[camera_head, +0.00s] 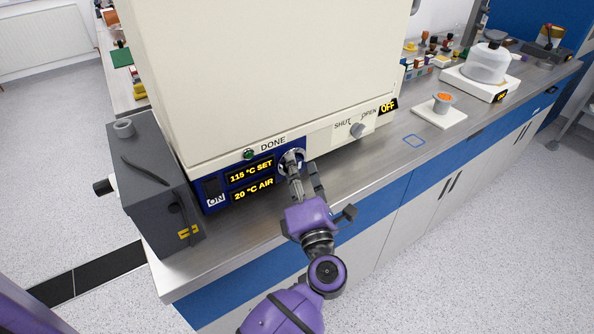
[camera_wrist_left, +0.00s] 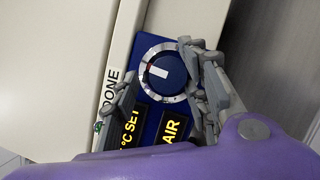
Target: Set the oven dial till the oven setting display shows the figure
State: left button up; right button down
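The oven (camera_head: 265,65) is a large cream box with a dark blue control panel (camera_head: 214,193) low on its front. The oven setting display (camera_head: 250,171) reads 115 °C SET in yellow. The oven dial (camera_head: 291,159) sits to its right, partly behind my fingers. In the left wrist view the dial (camera_wrist_left: 166,72) is a blue knob with a white pointer mark and a pale ring. My left gripper (camera_head: 304,171) is open, its fingers on either side of the dial. I cannot tell whether they touch it. My right gripper is not in view.
Below, the air display (camera_head: 254,190) reads 20 °C AIR. A green DONE lamp (camera_head: 249,154) is above. A SHUT/OPEN knob (camera_head: 357,129) is to the right. A dark grey box (camera_head: 150,180) stands left of the oven. The steel bench (camera_head: 376,160) is clear in front.

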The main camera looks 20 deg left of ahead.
pick_arm(q)
jog(key=v, duration=1.2)
dwell(0.3)
